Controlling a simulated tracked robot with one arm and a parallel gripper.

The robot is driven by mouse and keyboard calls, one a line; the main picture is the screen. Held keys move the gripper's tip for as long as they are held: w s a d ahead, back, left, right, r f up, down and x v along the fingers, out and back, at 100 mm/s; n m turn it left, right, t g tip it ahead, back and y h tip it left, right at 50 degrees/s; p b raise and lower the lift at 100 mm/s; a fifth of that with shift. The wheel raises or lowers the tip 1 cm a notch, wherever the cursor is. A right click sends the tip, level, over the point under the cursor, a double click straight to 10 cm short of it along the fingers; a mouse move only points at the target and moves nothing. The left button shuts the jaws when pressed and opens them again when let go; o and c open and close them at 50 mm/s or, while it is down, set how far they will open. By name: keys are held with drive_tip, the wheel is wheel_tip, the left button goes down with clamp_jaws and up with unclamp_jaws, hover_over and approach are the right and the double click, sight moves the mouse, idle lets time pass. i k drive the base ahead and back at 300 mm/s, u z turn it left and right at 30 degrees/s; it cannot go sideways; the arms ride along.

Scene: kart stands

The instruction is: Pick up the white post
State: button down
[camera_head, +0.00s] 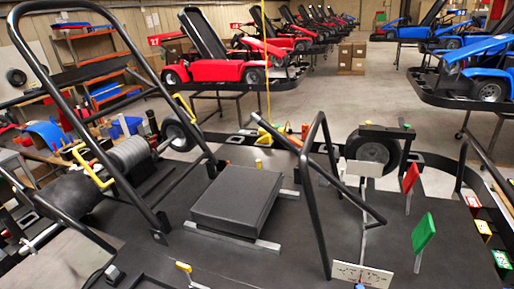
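A thin white post (363,220) stands right of centre on the dark platform, partly crossed by a black bar. A small white plate (364,168) is at its top, and a white plate with dark marks (362,275) is at its foot. I cannot tell for certain that this is the task's post. Short pale posts also carry a red panel (410,178) and a green panel (423,233) to its right. I make out no gripper fingers in this view, and nothing is seen held.
A black bent-tube frame (318,190) rises close left of the post. A black padded block (237,200) lies further left, beside a larger tube frame (85,125). A wheel (373,150) stands behind the post.

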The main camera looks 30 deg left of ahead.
sight(120, 117)
drive_tip(key=u, duration=0.45)
drive_tip(key=i, duration=0.1)
drive_tip(key=u, duration=2.95)
drive_tip(key=i, duration=4.55)
drive_tip(key=z, duration=0.1)
